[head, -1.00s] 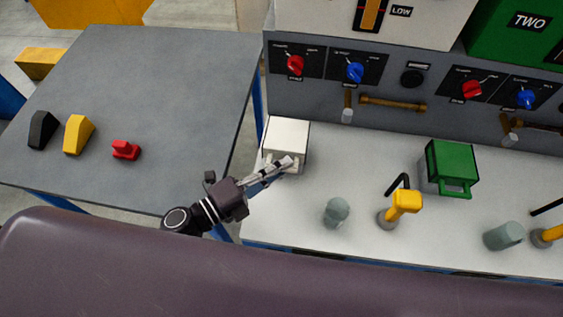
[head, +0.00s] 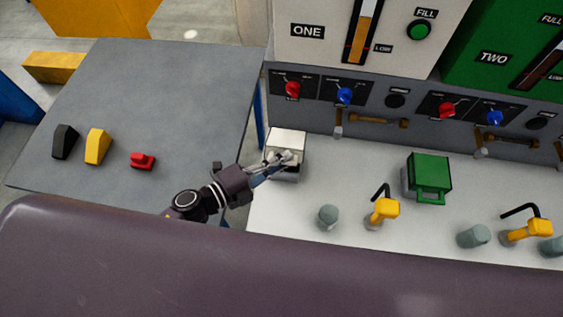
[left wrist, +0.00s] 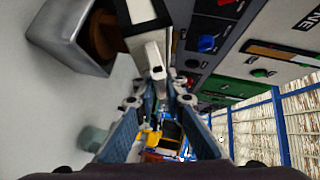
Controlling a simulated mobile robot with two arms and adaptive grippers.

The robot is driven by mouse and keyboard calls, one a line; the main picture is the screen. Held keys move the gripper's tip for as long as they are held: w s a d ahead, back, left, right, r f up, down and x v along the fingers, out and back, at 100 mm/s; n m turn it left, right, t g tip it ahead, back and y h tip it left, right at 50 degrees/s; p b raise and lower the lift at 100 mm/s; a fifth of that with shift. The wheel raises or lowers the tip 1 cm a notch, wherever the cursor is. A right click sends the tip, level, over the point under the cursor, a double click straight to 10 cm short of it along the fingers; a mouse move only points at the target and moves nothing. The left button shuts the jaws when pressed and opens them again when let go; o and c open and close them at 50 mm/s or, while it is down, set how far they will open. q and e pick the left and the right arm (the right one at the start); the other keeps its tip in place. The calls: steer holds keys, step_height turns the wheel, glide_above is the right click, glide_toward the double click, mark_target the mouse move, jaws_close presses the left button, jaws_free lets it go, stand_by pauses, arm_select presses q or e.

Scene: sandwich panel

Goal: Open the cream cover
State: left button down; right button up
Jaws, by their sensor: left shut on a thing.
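The cream cover (head: 288,139) sits at the top of a small metal box (head: 287,174) at the left end of the white counter. My left gripper (head: 284,159) is at the front of the cover, shut on its handle. In the left wrist view the cover (left wrist: 140,12) stands tilted away from the metal box (left wrist: 72,40), and something brown (left wrist: 104,36) shows inside. The cover's pale handle (left wrist: 152,58) reaches between the fingertips of my left gripper (left wrist: 158,95). My right gripper is not in view.
A green-covered box (head: 428,172), yellow joysticks (head: 386,209) and grey cylinders (head: 328,217) stand to the right on the counter. The panel with red and blue knobs (head: 345,96) rises behind. A grey table (head: 170,90) at left holds black, yellow and red pieces.

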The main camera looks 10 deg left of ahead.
arm_select(q)
steer(key=shift+w+r+p, duration=0.5)
steer(key=shift+w+r, duration=0.2)
steer(key=shift+r, duration=0.15)
steer(key=c, duration=2)
jaws_free()
steer(key=shift+s, duration=0.1)
steer(key=shift+a+f, duration=0.1)
steer(key=shift+s+a, duration=0.2)
steer(key=shift+s, duration=0.05)
steer(key=v, duration=1.1)
steer(key=shift+s+r, duration=0.15)
steer(key=shift+r, duration=0.05)
